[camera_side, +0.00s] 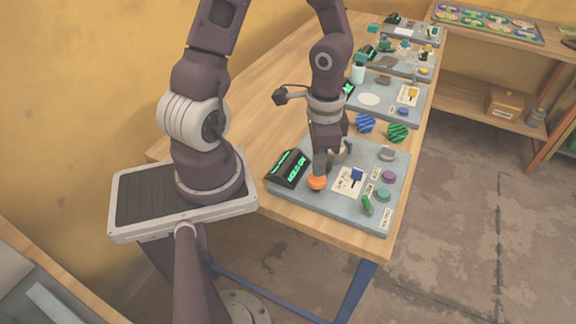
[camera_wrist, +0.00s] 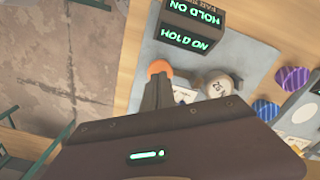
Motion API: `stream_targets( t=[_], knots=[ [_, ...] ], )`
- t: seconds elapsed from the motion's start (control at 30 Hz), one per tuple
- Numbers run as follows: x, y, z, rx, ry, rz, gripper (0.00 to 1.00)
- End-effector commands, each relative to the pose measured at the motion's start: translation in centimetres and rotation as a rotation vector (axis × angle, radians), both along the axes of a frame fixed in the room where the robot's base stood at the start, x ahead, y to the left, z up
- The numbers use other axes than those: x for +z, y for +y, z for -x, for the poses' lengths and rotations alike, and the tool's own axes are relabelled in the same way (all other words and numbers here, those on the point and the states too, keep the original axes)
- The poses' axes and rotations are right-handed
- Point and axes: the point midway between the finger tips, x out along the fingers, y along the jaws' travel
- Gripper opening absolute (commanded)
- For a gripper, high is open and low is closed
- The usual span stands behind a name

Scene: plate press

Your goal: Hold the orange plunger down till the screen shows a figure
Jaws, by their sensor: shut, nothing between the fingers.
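The orange plunger (camera_side: 317,182) is a round knob on the near grey plate (camera_side: 330,212) in the side view. My gripper (camera_side: 320,172) points down at it, fingers shut and empty, the tips at the top of the knob. The plunger also shows at the fingertips in the wrist view (camera_wrist: 159,68), partly hidden by them. I cannot tell how far it is pressed in. The black screen box (camera_side: 287,168) stands left of the plunger. In the wrist view the screen (camera_wrist: 186,40) reads "HOLD ON" in green letters.
The near plate also holds a blue block (camera_side: 357,174), a purple knob (camera_side: 389,177), a teal knob (camera_side: 383,195) and a green piece (camera_side: 367,205). More plates stand farther along the table.

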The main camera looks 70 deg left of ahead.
Motion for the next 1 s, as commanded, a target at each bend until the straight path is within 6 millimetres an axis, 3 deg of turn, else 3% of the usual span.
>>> stream_targets(
  t=[1.0],
  knots=[
    [-2.2, 0.0, 0.0, -0.001, 0.001, 0.0, 0.0]
  ],
)
